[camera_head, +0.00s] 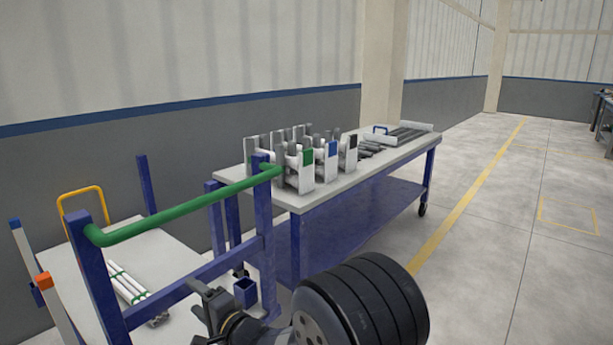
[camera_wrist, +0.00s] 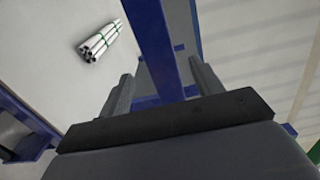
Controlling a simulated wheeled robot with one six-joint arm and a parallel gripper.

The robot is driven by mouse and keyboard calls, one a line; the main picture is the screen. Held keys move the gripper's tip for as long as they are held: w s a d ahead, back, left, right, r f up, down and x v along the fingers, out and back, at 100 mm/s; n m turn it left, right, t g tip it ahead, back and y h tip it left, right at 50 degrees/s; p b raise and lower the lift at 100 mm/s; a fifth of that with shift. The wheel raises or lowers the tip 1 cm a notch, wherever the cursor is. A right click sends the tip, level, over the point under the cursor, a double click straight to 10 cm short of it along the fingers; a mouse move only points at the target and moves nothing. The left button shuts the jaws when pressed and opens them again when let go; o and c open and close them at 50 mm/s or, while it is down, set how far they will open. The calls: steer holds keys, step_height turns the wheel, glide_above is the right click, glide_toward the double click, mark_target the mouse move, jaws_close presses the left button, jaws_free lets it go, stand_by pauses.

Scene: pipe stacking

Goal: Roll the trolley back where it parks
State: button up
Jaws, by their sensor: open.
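The trolley (camera_head: 165,295) stands at the lower left in the head view, with a blue frame and a green handle bar (camera_head: 185,207) across its near end. A bundle of white pipes with green bands (camera_head: 127,283) lies on its pale deck; the bundle also shows in the wrist view (camera_wrist: 100,42). My gripper (camera_head: 203,293) is beside the blue frame, below the green bar. In the wrist view my gripper (camera_wrist: 162,75) is open, with a blue frame bar (camera_wrist: 160,45) running between its fingers. Whether they touch it is unclear.
A long workbench (camera_head: 380,165) with blue legs and wheels stands beyond the trolley, holding pipe racks (camera_head: 303,165) and dark pipes. A yellow handle (camera_head: 82,200) rises at the left. Yellow lines (camera_head: 470,195) mark the open floor on the right.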

mark_target(186, 287)
steer(key=x, duration=0.5)
steer(key=shift+w+a, duration=0.1)
steer(key=shift+a, duration=0.05)
steer(key=shift+w+a+r+p, duration=0.15)
steer(key=shift+r+p, duration=0.1)
steer(key=shift+p, duration=0.2)
steer(key=shift+r, duration=0.3)
